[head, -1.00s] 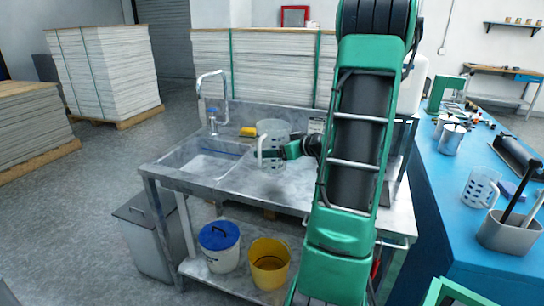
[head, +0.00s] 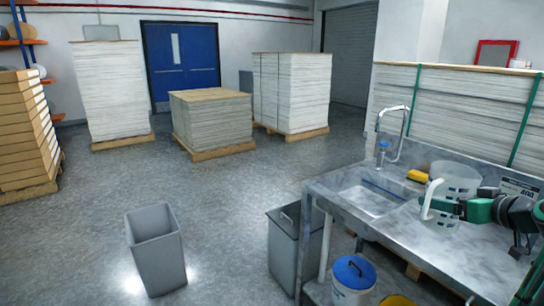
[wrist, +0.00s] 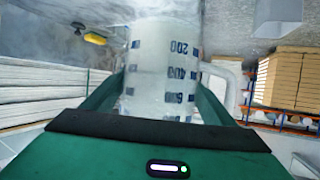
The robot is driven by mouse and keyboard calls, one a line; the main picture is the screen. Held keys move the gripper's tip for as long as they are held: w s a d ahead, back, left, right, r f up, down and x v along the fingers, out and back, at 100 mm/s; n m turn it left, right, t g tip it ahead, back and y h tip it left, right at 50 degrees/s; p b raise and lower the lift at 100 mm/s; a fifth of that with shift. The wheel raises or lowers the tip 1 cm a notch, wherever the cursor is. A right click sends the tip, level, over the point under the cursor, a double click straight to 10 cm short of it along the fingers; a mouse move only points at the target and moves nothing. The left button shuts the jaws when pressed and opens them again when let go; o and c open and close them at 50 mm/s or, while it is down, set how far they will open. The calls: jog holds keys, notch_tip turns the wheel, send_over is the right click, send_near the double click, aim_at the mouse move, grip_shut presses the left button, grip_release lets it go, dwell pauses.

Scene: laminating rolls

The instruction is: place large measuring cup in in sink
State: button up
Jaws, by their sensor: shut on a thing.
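The large measuring cup (head: 455,189) is a clear, pale jug with a white handle and blue markings. It is upright at the right of the sink in the head view. My gripper (head: 462,210) is shut on the cup from the right. In the wrist view the cup (wrist: 163,75) fills the space between the green jaws, with its handle to the right. The sink (head: 368,200) is a rectangular basin at the left of the metal counter. I cannot tell whether the cup's base touches the counter.
A faucet (head: 392,135) stands behind the sink. A yellow sponge (head: 417,176) lies between sink and cup. An open grey bin (head: 155,250) stands on the floor at left.

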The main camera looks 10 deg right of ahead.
jog(key=w+a+f+n+y, duration=0.1)
jog(key=w+a+f, duration=0.3)
jog(key=a, duration=0.5)
jog(key=w+a+f+n+y, duration=0.1)
jog(key=w+a+f, duration=0.3)
jog(key=w+a, duration=0.4)
jog(key=w+a+f+n+y, duration=0.1)
jog(key=w+a+f+y, duration=0.1)
jog(key=w+a+f, duration=0.3)
jog(key=w+a, duration=0.2)
jog(key=a, duration=0.2)
jog(key=shift+w+a+g, duration=0.3)
jog(key=shift+w, duration=0.1)
